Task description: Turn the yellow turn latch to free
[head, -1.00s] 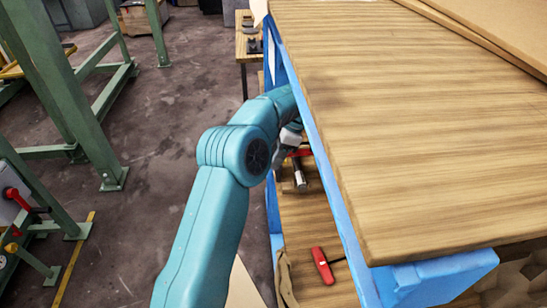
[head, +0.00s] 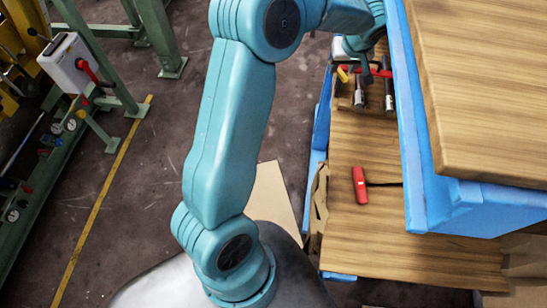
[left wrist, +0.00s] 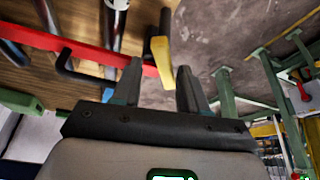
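The yellow turn latch (left wrist: 161,57) is at the top middle of the left wrist view, at the end of a red bar (left wrist: 75,45). A small yellow part of it also shows in the head view (head: 343,75), close to my left gripper (head: 364,70). In the left wrist view my left gripper (left wrist: 159,76) is open. Its two dark fingers are apart, with the latch showing between and beyond their tips. I cannot tell whether they touch it. My arm hides part of the gripper in the head view. My right gripper is not in view.
Dark-handled tools (head: 388,95) hang or lie at the red bar under the blue bench frame (head: 405,130). A red-handled tool (head: 360,185) lies on the lower wooden shelf (head: 385,220). The wooden bench top (head: 490,90) overhangs at right. Green machinery stands left; the floor between is clear.

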